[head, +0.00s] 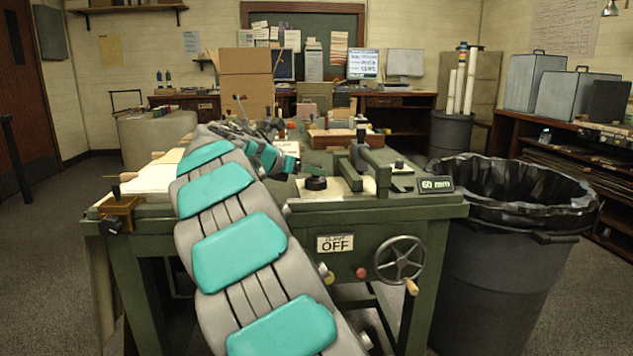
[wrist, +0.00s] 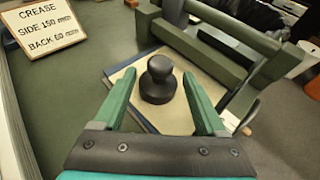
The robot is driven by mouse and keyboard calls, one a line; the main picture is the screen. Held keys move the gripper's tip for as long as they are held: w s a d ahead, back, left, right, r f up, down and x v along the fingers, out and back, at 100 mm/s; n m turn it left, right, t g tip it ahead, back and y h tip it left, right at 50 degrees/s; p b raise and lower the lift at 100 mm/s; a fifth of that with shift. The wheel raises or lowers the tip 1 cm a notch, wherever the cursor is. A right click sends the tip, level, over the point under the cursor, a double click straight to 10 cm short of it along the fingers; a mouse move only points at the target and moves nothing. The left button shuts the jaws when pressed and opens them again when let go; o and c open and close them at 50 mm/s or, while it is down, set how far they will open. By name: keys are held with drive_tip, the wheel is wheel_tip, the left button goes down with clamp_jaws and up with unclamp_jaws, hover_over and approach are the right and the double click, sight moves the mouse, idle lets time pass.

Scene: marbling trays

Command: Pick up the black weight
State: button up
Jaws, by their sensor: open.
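The black weight (wrist: 157,82) is a round, squat piece with a knob on top. It stands upright on a cream board with a dark blue edge (wrist: 183,118). In the head view the weight (head: 316,183) sits near the front of the green bench, on the cream board (head: 338,190). My gripper (wrist: 160,88) is open, with one green finger on each side of the weight in the wrist view. A gap shows between each finger and the weight. Whether the fingertips are down at its height is hard to tell.
A green metal frame with a bar (wrist: 215,45) stands close behind the board. A crease sign (wrist: 42,28) lies to the left. A 60 mm sign (head: 436,184) is on the bench's right corner. A black-lined bin (head: 505,270) stands right of the bench.

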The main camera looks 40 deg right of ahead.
drive_tip(key=x, duration=0.4)
drive_tip(key=shift+f, duration=0.2)
clamp_jaws()
idle(0.3)
drive_tip(key=shift+r, duration=0.1)
idle(0.8)
